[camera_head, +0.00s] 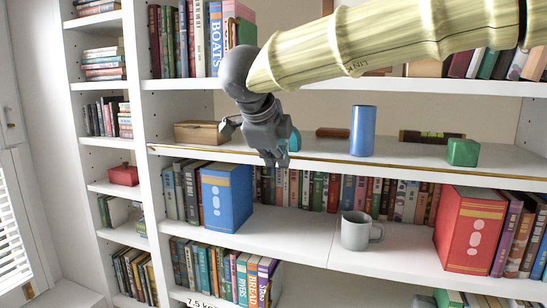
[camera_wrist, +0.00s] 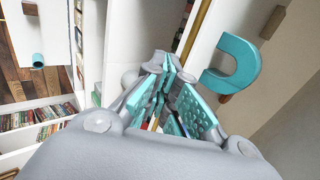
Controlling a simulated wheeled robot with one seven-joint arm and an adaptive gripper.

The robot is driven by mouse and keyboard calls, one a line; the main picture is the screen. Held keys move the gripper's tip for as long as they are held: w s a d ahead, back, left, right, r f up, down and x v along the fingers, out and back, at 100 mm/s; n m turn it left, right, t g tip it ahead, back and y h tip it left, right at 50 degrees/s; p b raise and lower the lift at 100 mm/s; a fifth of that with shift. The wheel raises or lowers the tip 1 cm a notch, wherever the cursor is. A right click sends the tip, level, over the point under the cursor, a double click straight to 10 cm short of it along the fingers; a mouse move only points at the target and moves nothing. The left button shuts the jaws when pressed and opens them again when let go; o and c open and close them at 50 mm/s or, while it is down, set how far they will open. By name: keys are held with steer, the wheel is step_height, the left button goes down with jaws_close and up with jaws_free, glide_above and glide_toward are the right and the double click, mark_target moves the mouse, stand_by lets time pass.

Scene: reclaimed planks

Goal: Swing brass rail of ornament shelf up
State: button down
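The brass rail (camera_head: 400,170) is a thin strip running along the front edge of the white ornament shelf (camera_head: 330,150). It lies low, level with the shelf edge. In the wrist view the rail (camera_wrist: 197,30) runs down to my fingertips, where they hide its end. My gripper (camera_head: 262,143) is at the front edge of this shelf, left of its middle, and covers part of the rail. In the wrist view its teal-padded fingers (camera_wrist: 175,105) are apart, with books showing between them. I cannot tell whether they touch the rail.
A teal curved ornament (camera_head: 294,138) stands just behind my gripper; the wrist view shows its hook shape (camera_wrist: 240,68). A wooden box (camera_head: 200,132), blue cylinder (camera_head: 363,130), spirit level (camera_head: 430,137) and green block (camera_head: 462,152) share the shelf. A blue box (camera_head: 226,198) and mug (camera_head: 356,231) stand below.

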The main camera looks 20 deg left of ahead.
steer(key=shift+w+d+p, duration=0.1)
steer(key=shift+w+p, duration=0.6)
steer(key=shift+w, duration=0.45)
stand_by(0.5)
steer(key=shift+w, duration=0.55)
steer(key=s, duration=0.5)
steer(key=shift+s, duration=0.1)
stand_by(0.6)
